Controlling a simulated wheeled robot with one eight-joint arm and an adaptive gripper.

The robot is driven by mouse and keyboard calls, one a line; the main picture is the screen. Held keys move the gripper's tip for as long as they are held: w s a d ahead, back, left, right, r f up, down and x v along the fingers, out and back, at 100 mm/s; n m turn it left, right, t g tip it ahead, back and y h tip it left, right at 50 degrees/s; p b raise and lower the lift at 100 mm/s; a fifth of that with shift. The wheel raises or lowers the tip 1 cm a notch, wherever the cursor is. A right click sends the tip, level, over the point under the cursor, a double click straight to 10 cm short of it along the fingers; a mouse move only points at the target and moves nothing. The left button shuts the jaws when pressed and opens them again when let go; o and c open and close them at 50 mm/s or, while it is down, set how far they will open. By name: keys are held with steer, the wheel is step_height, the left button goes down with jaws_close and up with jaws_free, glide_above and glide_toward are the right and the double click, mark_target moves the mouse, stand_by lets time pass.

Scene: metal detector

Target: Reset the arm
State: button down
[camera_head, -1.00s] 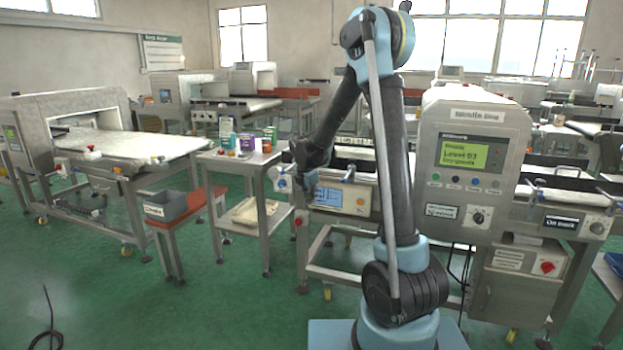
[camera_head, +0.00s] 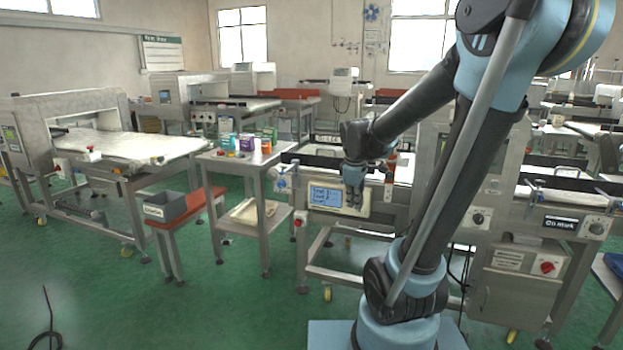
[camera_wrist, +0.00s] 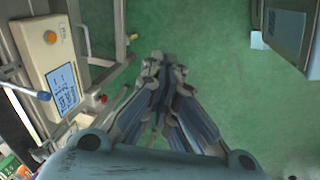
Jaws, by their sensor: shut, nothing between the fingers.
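My gripper (camera_head: 354,205) hangs at the end of my arm in the head view, in front of a small control panel (camera_head: 326,196) with a blue screen on the metal detector's conveyor. It points down and looks empty. In the wrist view my gripper (camera_wrist: 163,62) has its fingers together over bare green floor. The panel (camera_wrist: 62,90) shows there at the left, apart from the fingers. My arm reaches up and to the right, then bends back left and down, covering much of the metal detector housing (camera_head: 497,224).
A steel side table (camera_head: 222,163) with several small containers stands left of the conveyor. A grey bin (camera_head: 165,207) sits on a red-topped bench (camera_head: 187,222). Another conveyor machine (camera_head: 65,112) stands at far left.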

steer(key=s+d+f+m, duration=0.2)
steer(key=s+m, duration=0.4)
steer(key=s, duration=0.4)
steer(key=s+d+f+m, duration=0.3)
steer(key=s+m, duration=0.3)
steer(key=s, duration=0.4)
steer(key=shift+f+y, duration=0.4)
steer(key=shift+f, duration=0.45)
